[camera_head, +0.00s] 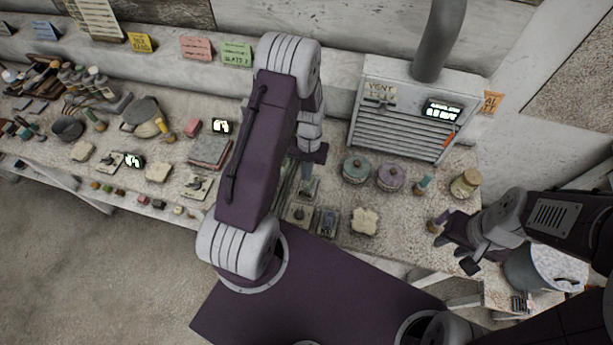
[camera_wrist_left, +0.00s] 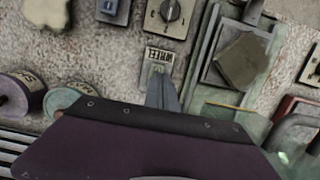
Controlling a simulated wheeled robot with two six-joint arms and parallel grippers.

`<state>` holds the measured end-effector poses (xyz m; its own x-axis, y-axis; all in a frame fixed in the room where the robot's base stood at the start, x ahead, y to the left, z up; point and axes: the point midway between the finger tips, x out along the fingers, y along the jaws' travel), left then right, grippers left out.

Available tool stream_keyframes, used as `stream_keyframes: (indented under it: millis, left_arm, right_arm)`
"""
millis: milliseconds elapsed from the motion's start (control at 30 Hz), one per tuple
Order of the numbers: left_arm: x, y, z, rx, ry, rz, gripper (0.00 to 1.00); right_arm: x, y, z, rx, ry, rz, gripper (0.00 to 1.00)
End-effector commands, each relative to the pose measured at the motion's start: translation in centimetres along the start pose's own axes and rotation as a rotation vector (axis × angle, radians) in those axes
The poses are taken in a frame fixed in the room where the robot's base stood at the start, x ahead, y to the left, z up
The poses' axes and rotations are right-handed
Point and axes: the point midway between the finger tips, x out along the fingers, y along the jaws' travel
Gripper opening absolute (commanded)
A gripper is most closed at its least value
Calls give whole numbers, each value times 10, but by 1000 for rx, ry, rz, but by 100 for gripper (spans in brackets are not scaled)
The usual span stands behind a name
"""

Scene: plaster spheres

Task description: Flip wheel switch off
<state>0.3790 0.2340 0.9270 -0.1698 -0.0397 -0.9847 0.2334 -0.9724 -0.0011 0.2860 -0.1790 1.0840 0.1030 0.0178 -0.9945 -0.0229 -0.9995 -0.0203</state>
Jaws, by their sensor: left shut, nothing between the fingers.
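A small grey-green plate with a white label reading WHEEL (camera_wrist_left: 160,57) lies on the bench in the left wrist view. In the head view the plate (camera_head: 308,188) shows just below my left gripper (camera_head: 307,170). In the left wrist view my left gripper (camera_wrist_left: 162,92) is shut and empty, with its fingertips just by the labelled plate. The fingers hide part of the plate, so I cannot tell the lever's position or whether they touch it. My right gripper (camera_head: 447,243) is over the bench's right end; its fingers are unclear.
A dial plate (camera_wrist_left: 170,14) and a grey switch (camera_wrist_left: 113,9) lie close to the WHEEL plate.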

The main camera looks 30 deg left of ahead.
Motion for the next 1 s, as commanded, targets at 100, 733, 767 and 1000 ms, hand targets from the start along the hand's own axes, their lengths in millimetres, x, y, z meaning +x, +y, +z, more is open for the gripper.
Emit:
stream_keyframes:
  millis: [100,733,767,1000]
  left_arm:
    - [15,0,1,0,-2,0,0]
    - [42,0,-1,0,0,0,0]
    - [42,0,-1,-1,-1,0,0]
    - [41,0,3,0,-11,-1,0]
  right_arm:
    - [-6,0,-1,0,0,0,35]
    - [8,0,1,0,0,0,35]
    - [8,0,1,0,0,0,35]
    - [5,0,0,0,0,0,35]
